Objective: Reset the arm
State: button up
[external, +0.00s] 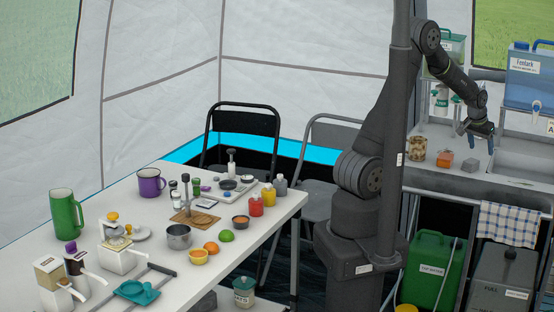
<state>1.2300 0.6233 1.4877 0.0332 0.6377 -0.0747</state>
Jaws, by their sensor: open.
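My arm rises from its dark base beside a dark vertical pole and bends over to the right. My gripper (476,138) hangs in the air over the counter at the right, with its fingers pointing down. The fingers are apart, and I see nothing held between them.
A patterned can (417,148), a sink (520,148) and a blue water container (530,78) are at the right. Chairs stand behind the table.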

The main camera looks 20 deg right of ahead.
jog(key=s+r, duration=0.4)
jog(key=s, duration=0.2)
jog(key=w+a+f+n+t+y, duration=0.15)
jog(key=w+a, duration=0.25)
jog(key=w, duration=0.9)
jog(key=w+a+r+n+h, duration=0.1)
jog(key=w+a+n, duration=0.25)
jog(key=w, duration=0.95)
jog(key=w+a+f+n+t+y, duration=0.1)
jog(key=w+a+n, duration=0.3)
jog(key=w+a, duration=1.5)
jog(key=shift+w+a+f+n+y, duration=0.25)
jog(key=shift+w+y, duration=0.4)
jog(key=shift+w, duration=0.5)
jog(key=shift+d, duration=0.1)
jog(key=o, duration=0.7)
